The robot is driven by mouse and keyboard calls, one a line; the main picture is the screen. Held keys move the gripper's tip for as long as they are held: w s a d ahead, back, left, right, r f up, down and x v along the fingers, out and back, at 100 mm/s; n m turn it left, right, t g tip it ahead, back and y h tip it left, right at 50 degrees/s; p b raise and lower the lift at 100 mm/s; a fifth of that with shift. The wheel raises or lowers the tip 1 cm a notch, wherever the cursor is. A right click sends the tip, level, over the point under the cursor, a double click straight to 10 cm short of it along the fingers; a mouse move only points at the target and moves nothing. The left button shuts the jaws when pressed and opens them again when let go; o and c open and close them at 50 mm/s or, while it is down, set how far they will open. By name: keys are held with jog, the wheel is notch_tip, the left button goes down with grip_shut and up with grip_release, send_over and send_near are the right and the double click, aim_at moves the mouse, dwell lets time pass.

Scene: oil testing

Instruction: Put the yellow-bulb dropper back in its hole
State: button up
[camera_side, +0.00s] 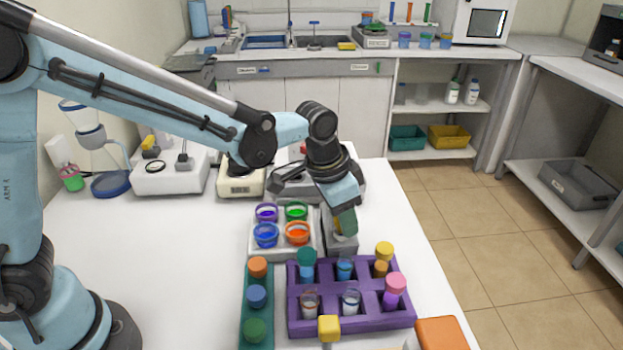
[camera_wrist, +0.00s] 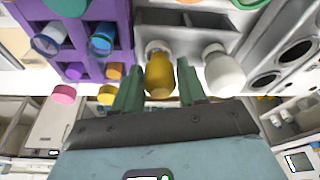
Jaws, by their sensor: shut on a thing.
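My gripper (camera_side: 345,222) points down over a small grey dropper rack (camera_side: 341,250) in the side view. In the wrist view its green fingers (camera_wrist: 160,82) are shut on the yellow-bulb dropper (camera_wrist: 159,75), one finger on each side of the bulb. A pale collar shows beyond the bulb, against the rack (camera_wrist: 202,33). A white-bulb dropper (camera_wrist: 223,72) stands beside it on the right. The fingers hide the yellow bulb in the side view. The dropper's tip is hidden, so I cannot tell how far it is inside a hole.
A purple rack (camera_side: 352,319) with capped tubes and open beakers stands in front. A green rack (camera_side: 257,278) with several caps is at its left. A white tray (camera_side: 284,251) of coloured dishes is left of the dropper rack. An orange-topped box (camera_side: 443,333) is front right.

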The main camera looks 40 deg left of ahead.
jog(key=o, duration=0.8)
jog(key=shift+c, duration=0.2)
jog(key=v, duration=1.2)
jog(key=s+a+f+n+t, duration=0.2)
jog(key=s+a+n, duration=0.1)
jog(key=s+a, duration=0.2)
jog(key=s+a+f+n+t+y, duration=0.1)
jog(key=s+a+f+n+t, duration=0.1)
jog(key=s+a, duration=0.3)
jog(key=a+f+n, duration=0.1)
jog(key=a, duration=0.3)
jog(key=shift+s+y, duration=0.2)
jog(key=shift+y, duration=0.1)
